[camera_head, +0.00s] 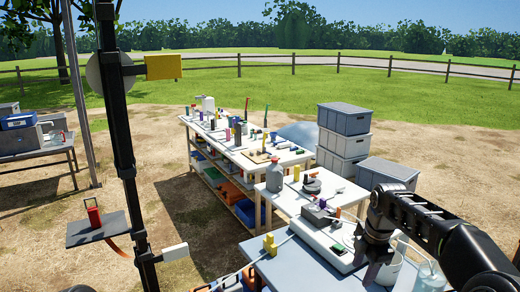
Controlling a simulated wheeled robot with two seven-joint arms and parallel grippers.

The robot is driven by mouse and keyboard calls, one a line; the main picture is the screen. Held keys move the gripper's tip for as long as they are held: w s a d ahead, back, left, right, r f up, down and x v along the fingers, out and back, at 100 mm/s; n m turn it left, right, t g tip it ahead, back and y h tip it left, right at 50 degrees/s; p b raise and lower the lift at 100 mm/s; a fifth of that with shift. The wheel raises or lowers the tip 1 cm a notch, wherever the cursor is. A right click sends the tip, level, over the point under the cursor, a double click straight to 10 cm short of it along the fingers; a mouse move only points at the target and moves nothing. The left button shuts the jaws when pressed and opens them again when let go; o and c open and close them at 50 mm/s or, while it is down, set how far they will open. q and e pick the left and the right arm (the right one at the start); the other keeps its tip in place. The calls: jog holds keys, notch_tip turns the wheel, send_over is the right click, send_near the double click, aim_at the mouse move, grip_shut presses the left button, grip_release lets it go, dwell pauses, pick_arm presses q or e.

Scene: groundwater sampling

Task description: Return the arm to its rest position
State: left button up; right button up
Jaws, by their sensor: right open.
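My right arm comes in from the right edge as black links. Its gripper (372,268) points down over the right part of the near blue-grey table (285,272), beside a white bucket (391,270). The fingers are small and partly merged with the things around them; the jaws are open, and I see nothing held between them. Whether the fingertips touch anything is hard to tell. My left gripper is not in view.
A white control box (332,246) lies left of the gripper, and a clear beaker (430,276) stands to its right. A grey jug (274,176) stands on the table behind. Grey crates (343,118) are stacked farther back. A black pole (122,130) rises at the left.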

jog(key=s+a+f+m+t+y, duration=0.1)
jog(key=s+a+f+m+y, duration=0.1)
jog(key=a+f+m, duration=0.65)
jog(key=s+a+f+m+t+y, duration=0.15)
jog(key=a+f+m, duration=0.35)
jog(key=f, duration=0.7)
jog(key=s+a+f+m+g, duration=0.1)
jog(key=s+f, duration=0.4)
jog(key=s, duration=0.5)
jog(key=s+a+f+m+g, duration=0.1)
jog(key=s+a+f+m, duration=0.2)
jog(key=s, duration=0.8)
jog(key=s+a+f+m+g, duration=0.2)
jog(key=s+f+m, duration=0.2)
jog(key=s+f, duration=0.3)
jog(key=s, duration=0.4)
jog(key=shift+s+a, duration=0.15)
jog(key=shift+a, duration=0.05)
